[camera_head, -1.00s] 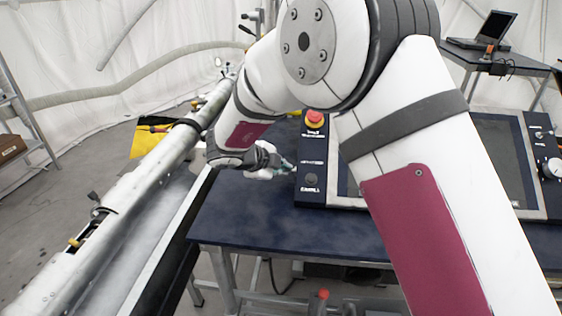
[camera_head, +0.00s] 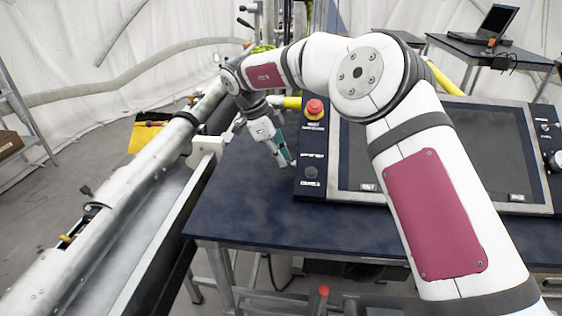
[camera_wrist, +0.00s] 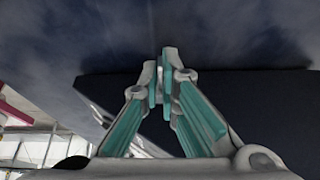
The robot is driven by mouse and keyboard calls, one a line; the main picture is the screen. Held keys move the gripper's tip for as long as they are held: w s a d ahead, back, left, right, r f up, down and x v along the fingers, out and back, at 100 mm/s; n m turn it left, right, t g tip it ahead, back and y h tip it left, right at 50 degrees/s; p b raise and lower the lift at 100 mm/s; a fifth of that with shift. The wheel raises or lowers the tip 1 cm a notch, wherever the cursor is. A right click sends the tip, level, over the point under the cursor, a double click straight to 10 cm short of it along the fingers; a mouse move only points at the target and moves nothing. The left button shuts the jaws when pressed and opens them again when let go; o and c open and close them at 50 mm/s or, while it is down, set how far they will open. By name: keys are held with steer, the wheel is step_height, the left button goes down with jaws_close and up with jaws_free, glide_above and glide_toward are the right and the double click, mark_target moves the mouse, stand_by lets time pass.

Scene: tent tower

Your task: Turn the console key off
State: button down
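The console (camera_head: 440,150) sits on the dark blue table. Its left panel carries a red emergency button on a yellow base and a round dark switch (camera_head: 310,173) lower down. I cannot make out a key or its position; the switch is too small to read. My gripper (camera_head: 289,161) points down and to the right, just left of the console's left panel, apart from the switch. In the wrist view its teal fingers (camera_wrist: 162,78) come together at the tips with nothing between them. A dark edge, probably the console's, lies behind them.
The red button (camera_head: 315,108) stands above the switch. The table (camera_head: 240,205) is clear in front of the console. A long metal tube (camera_head: 130,200) runs along the table's left side. A laptop (camera_head: 488,25) stands on a table at the back right.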

steer(key=shift+f+g+b, duration=0.1)
steer(key=shift+g+b, duration=0.2)
steer(key=shift+g, duration=0.1)
steer(key=c, duration=1.8)
jaws_free()
steer(key=shift+v, duration=6)
